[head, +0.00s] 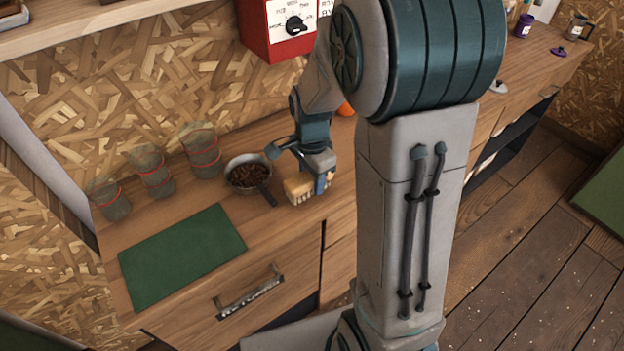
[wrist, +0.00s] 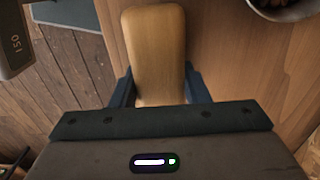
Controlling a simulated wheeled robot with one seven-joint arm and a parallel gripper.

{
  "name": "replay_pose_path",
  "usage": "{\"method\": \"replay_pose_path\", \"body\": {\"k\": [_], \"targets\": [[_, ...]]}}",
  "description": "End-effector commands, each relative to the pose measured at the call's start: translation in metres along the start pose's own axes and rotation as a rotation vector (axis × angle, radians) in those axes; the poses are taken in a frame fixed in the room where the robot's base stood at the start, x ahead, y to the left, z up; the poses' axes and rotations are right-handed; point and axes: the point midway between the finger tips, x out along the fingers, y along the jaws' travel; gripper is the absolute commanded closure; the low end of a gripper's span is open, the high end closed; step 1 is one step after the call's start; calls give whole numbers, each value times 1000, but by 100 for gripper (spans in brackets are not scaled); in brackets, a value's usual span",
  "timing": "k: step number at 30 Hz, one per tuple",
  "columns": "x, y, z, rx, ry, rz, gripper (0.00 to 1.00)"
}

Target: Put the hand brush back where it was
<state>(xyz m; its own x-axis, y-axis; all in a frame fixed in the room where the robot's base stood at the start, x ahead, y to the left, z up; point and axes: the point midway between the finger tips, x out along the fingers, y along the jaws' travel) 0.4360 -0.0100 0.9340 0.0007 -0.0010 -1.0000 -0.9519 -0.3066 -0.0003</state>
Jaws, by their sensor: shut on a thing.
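The hand brush (head: 297,190) is a light wooden block with pale bristles along its lower edge in the head view. It is at the counter's front part, just right of a pan of beans. My gripper (head: 325,182) is shut on it. In the wrist view the brush's wooden back (wrist: 154,50) stands between the two dark fingers of my gripper (wrist: 153,88). The brush looks at or very near the counter top; I cannot tell whether it touches. The bristles are hidden in the wrist view.
A pan of beans (head: 247,172) stands close left of the brush, its handle pointing toward it. Several clear cups with red bands (head: 153,178) line the wall. A green mat (head: 182,256) lies on the counter (head: 262,222) at left. A red control box (head: 283,28) hangs above.

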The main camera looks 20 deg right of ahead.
Motion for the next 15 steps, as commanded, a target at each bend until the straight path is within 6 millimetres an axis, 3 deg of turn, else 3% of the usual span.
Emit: {"method": "replay_pose_path", "body": {"k": [3, 14, 15], "targets": [[11, 0, 0, -1, 0, 1, 80], [16, 0, 1, -2, 0, 0, 80], [16, 0, 1, -2, 0, 0, 56]]}}
